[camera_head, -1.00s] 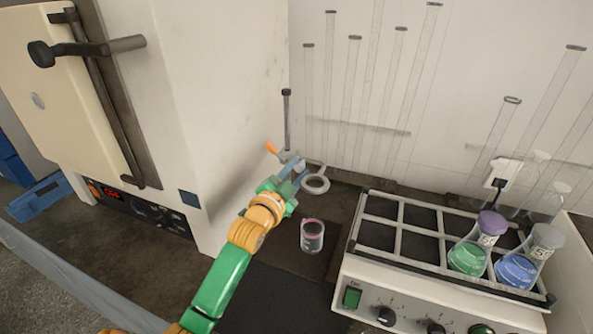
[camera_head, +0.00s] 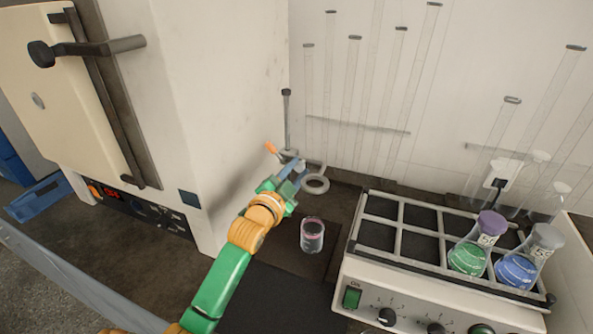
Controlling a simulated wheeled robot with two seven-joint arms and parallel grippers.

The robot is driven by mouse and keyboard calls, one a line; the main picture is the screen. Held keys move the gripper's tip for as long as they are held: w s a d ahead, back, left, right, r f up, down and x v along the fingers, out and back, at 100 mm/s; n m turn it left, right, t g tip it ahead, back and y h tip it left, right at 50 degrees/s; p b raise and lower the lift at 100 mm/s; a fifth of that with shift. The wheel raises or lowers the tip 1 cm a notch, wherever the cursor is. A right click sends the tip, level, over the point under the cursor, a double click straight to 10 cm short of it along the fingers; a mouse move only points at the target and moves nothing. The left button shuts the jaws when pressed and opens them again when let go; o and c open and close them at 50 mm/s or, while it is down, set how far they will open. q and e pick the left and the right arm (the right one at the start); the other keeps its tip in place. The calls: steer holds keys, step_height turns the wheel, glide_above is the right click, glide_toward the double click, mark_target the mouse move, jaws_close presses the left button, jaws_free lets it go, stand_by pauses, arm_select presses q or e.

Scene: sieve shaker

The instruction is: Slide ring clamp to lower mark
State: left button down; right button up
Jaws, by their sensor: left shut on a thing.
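The ring clamp's grey ring (camera_head: 316,184) sticks out to the right at a low height near the foot of its stand. The stand's thin upright rod (camera_head: 286,122) with a dark cap rises behind it. An orange-tipped handle (camera_head: 271,147) points up and left at the clamp. My left gripper (camera_head: 296,168) is at the clamp, shut on it beside the rod. The fingers and my arm hide much of the clamp body and the lower rod. The marks on the rod are too small to make out. My right gripper is not in view.
A small glass beaker (camera_head: 312,236) with dark contents stands in front of the ring. A shaker (camera_head: 445,262) with a green flask (camera_head: 477,243) and a blue flask (camera_head: 528,257) is at right. A large white oven (camera_head: 215,80) stands close on the left. Tall glass tubes line the wall.

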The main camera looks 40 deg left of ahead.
arm_select(q)
step_height(320, 180, down, 10)
steer(key=b, duration=0.6)
steer(key=shift+r, duration=0.15)
steer(key=c, duration=0.6)
jaws_free()
steer(key=s+d, duration=0.1)
steer(key=s, duration=0.6)
steer(key=shift+b, duration=0.35)
steer(key=shift+d, duration=0.1)
